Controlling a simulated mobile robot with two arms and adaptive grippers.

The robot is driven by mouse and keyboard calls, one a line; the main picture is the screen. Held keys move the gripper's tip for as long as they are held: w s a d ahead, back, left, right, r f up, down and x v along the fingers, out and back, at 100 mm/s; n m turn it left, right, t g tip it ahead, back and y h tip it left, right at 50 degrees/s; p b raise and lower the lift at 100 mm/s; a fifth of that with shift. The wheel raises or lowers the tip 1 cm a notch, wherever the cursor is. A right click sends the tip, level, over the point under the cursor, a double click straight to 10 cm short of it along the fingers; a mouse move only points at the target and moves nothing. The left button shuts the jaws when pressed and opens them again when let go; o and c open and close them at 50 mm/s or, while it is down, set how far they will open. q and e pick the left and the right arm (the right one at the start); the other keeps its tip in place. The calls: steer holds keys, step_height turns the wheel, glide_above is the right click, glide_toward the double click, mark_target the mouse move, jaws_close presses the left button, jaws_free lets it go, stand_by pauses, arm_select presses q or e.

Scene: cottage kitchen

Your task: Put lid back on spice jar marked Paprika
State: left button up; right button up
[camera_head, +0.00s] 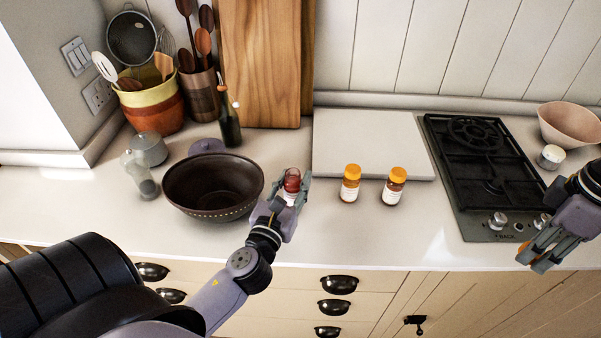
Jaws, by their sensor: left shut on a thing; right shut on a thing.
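An open spice jar (291,183) with dark red contents and no lid stands near the counter's front, right of the dark bowl. My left gripper (289,193) is shut on this jar. The writing on its label is too small to read. My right gripper (534,254) is at the right edge of the view, in front of the hob and far from the jar. It is shut on a small orange thing, apparently the lid (523,247), mostly hidden by the fingers. Two other spice jars (350,184) (394,187) stand upright with orange lids on.
A dark bowl (213,187) is close left of the held jar. A white board (370,143) lies behind the jars, and a black gas hob (485,170) is to the right. The counter between the lidded jars and the hob (430,225) is clear.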

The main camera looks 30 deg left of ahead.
arm_select(q)
steer(key=b+v, duration=0.4)
steer(key=v, duration=0.7)
steer(key=shift+s+f, duration=0.1)
steer(key=shift+s, duration=0.2)
steer(key=shift+s+d, duration=0.2)
steer(key=shift+s, duration=0.25)
steer(key=o, duration=0.7)
jaws_close()
